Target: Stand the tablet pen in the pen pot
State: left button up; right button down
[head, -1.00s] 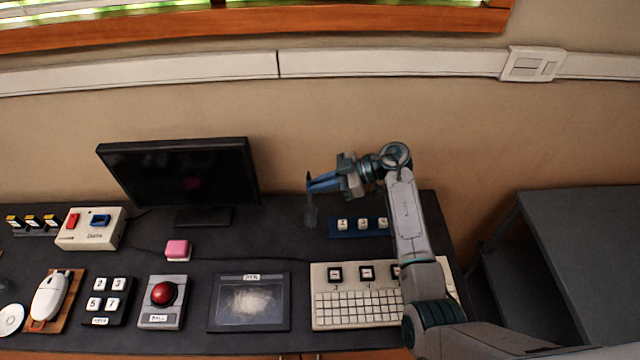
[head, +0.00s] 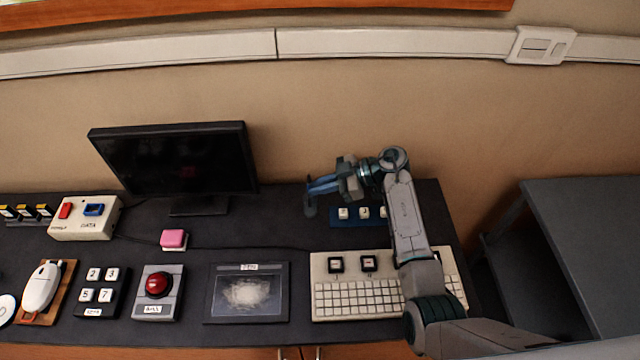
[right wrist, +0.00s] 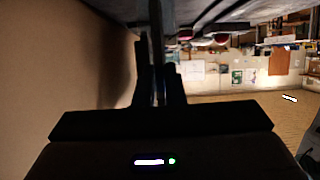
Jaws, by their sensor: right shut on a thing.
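My right gripper (head: 318,185) is shut on the tablet pen (head: 308,183), a thin dark stick held roughly upright at the fingertips. The pen also shows in the right wrist view (right wrist: 157,42) as a dark upright bar between the fingers. The pen pot (head: 310,209) is a small dark grey cup on the desk, directly below the fingertips in the head view. The pen's lower end is hidden around the pot's rim, so I cannot tell how far inside it is. My left gripper is not in view.
A blue strip with white keys (head: 356,215) lies right of the pot, partly behind my right arm. A keyboard panel (head: 352,300) and a dark tablet (head: 218,300) lie in front. The monitor (head: 170,160) stands to the left. Bare desk surrounds the pot's left side.

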jog(key=c, duration=1.4)
grip_release()
jog(key=shift+c, duration=0.2)
jog(key=shift+d, duration=0.1)
jog(key=b+v, duration=0.3)
jog(key=v, duration=0.7)
jog(key=shift+d, duration=0.3)
jog(key=shift+r, duration=0.1)
